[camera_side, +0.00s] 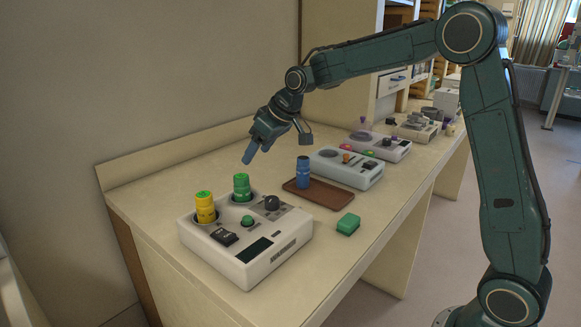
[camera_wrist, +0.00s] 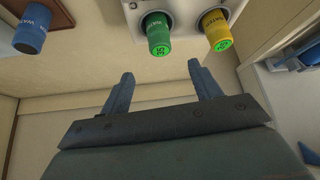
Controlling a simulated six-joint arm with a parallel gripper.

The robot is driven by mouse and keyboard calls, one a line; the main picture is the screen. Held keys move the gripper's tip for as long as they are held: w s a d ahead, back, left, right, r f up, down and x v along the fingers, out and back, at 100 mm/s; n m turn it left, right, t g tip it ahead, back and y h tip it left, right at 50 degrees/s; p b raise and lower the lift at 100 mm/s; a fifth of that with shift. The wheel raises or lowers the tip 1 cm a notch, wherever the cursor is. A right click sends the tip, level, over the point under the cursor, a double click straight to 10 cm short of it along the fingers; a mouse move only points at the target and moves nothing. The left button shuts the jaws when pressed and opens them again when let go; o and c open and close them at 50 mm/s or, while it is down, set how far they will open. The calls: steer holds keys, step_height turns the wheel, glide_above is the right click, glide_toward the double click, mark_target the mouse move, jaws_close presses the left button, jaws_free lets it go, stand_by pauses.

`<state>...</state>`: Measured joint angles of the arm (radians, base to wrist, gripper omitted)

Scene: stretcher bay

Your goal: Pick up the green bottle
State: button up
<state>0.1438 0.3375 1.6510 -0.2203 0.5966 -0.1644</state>
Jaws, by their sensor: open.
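The green bottle (camera_side: 241,187) stands upright in a round socket of the white device at the front left of the counter, beside a yellow bottle (camera_side: 205,207). In the wrist view the green bottle (camera_wrist: 158,34) is at the top middle, with the yellow bottle (camera_wrist: 216,30) to its right. My gripper (camera_side: 251,153) is above the counter, up and behind the green bottle in the side view. In the wrist view my gripper (camera_wrist: 160,82) has its two blue fingers apart with nothing between them, and the green bottle lies beyond their tips.
The white device (camera_side: 262,270) has a black knob (camera_side: 272,202) and a small green button (camera_side: 247,220). A blue bottle (camera_side: 303,172) stands on a brown tray (camera_side: 330,196) to the right. A green block (camera_side: 348,223) lies near the counter's front edge. More devices (camera_side: 352,176) stand farther back.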

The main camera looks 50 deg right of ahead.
mark_target(242, 176)
steer(key=shift+x, duration=3.95)
steer(key=shift+x, duration=2.55)
steer(key=shift+r, duration=0.1)
steer(key=shift+c, duration=0.2)
steer(key=c, duration=1.1)
